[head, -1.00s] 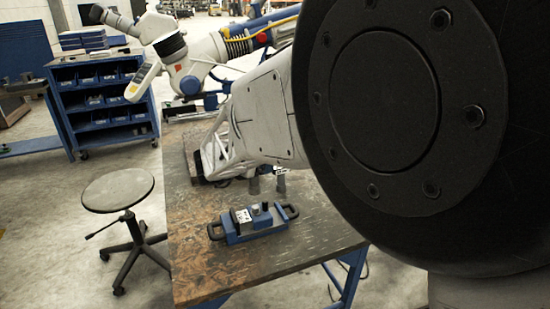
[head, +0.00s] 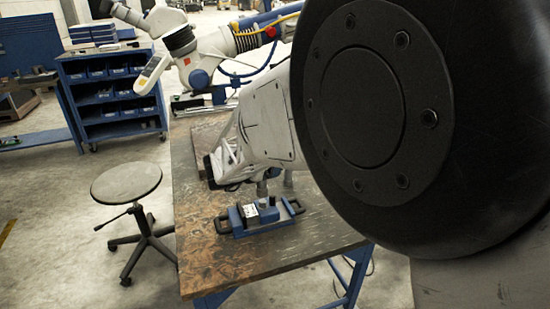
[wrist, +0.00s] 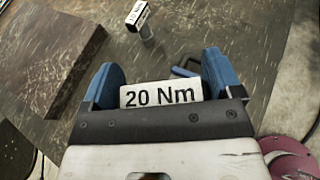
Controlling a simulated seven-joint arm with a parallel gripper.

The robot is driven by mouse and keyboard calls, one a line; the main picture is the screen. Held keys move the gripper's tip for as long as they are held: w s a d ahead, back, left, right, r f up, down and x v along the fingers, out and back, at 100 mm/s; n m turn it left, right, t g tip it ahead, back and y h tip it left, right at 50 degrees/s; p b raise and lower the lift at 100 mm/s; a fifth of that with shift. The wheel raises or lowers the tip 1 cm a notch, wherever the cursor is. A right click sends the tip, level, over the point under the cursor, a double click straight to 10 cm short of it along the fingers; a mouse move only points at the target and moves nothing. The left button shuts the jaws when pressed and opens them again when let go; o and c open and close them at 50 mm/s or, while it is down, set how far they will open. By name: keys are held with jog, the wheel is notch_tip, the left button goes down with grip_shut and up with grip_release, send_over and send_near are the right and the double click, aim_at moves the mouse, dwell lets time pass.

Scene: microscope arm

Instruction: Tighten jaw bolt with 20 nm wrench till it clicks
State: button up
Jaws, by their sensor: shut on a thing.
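My gripper (wrist: 160,70) shows in the wrist view with its two blue fingers on either side of a white block marked "20 Nm", the 20 Nm wrench (wrist: 161,94), and is shut on it. In the head view my arm hides the fingers; a grey cylinder (head: 262,188) reaches down from below the arm, just above or behind the blue jaw fixture (head: 273,222). The fixture lies on the table and has black handles at both ends. Part of a blue piece (wrist: 184,70) shows beyond the wrench in the wrist view. Contact with the jaw bolt cannot be seen.
Another labelled wrench (wrist: 138,18) stands beyond the gripper, and a dark block (wrist: 58,50) is to the left. The workbench (head: 215,270) has bare room at its front. A stool (head: 126,182) stands left; a white microscope arm (head: 195,62) is behind.

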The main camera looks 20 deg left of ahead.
aim_at(267, 186)
jog(key=shift+f, duration=0.8)
jog(key=shift+f, duration=1.65)
dwell(1.3)
jog(key=shift+m+h, duration=0.3)
jog(key=shift+h, duration=0.1)
jog(key=m+g+h, duration=0.1)
jog(key=m+h, duration=0.1)
jog(key=shift+d+m+h, duration=0.15)
jog(key=shift+m+h, duration=0.15)
jog(key=shift+s+d+m+g+h, duration=0.1)
jog(key=shift+s+m+g+h, duration=0.05)
jog(key=shift+m+g+h, duration=0.3)
jog(key=shift+m+h, duration=0.25)
jog(key=m+g+h, duration=0.2)
jog(key=shift+s+d+m+g, duration=0.1)
jog(key=shift+d+m+g, duration=0.05)
jog(key=shift+m+g, duration=0.25)
jog(key=shift+m+g+h, duration=0.25)
jog(key=shift+m+h, duration=0.15)
